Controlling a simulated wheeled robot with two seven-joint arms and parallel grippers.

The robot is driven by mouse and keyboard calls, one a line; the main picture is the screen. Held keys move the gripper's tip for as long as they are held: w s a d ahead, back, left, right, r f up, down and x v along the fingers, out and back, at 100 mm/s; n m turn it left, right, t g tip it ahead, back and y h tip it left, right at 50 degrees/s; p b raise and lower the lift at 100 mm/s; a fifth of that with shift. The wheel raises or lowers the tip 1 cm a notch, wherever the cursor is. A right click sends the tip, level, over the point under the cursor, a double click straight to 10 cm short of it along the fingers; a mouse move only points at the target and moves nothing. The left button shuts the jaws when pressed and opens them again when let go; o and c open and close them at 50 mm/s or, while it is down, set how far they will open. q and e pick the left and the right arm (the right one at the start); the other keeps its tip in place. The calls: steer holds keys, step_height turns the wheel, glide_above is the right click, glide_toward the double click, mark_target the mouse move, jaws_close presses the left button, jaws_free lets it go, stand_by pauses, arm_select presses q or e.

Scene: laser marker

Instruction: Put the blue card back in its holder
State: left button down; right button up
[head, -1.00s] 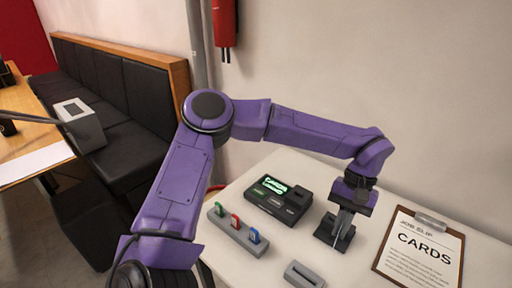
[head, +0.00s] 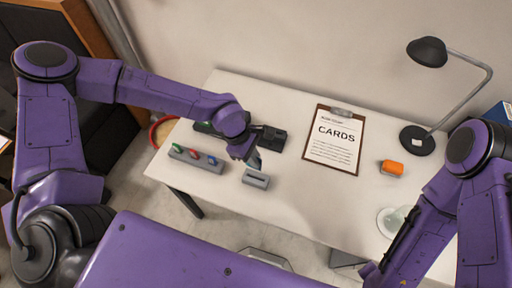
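A grey rack (head: 186,156) on the white table holds upright green, red and blue cards in a row. The blue card (head: 212,160) stands in its right-hand slot. A small grey block (head: 256,181) lies to the right of the rack. My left gripper (head: 254,163) points down just above this block, to the right of the blue card. Its fingertips are small, and I cannot tell whether they are open, shut, or touching the block. My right arm comes in at the right, but its gripper is not in view.
The dark marking machine (head: 203,128) is partly hidden behind my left wrist. A clipboard reading CARDS (head: 333,140) lies right of it. An orange block (head: 391,168), a desk lamp (head: 417,140) and a clear glass (head: 391,222) stand farther right. The table's front middle is clear.

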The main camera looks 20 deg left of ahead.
arm_select(q)
steer(key=shift+n, duration=0.4)
steer(key=f+b, duration=0.5)
steer(key=shift+s+d, duration=0.3)
steer(key=shift+d, duration=0.05)
steer(key=shift+f, duration=0.45)
steer(key=shift+d, duration=0.15)
steer(key=shift+p, duration=0.55)
stand_by(0.9)
steer(key=shift+f+b, duration=0.6)
steer(key=shift+f, duration=0.3)
stand_by(0.4)
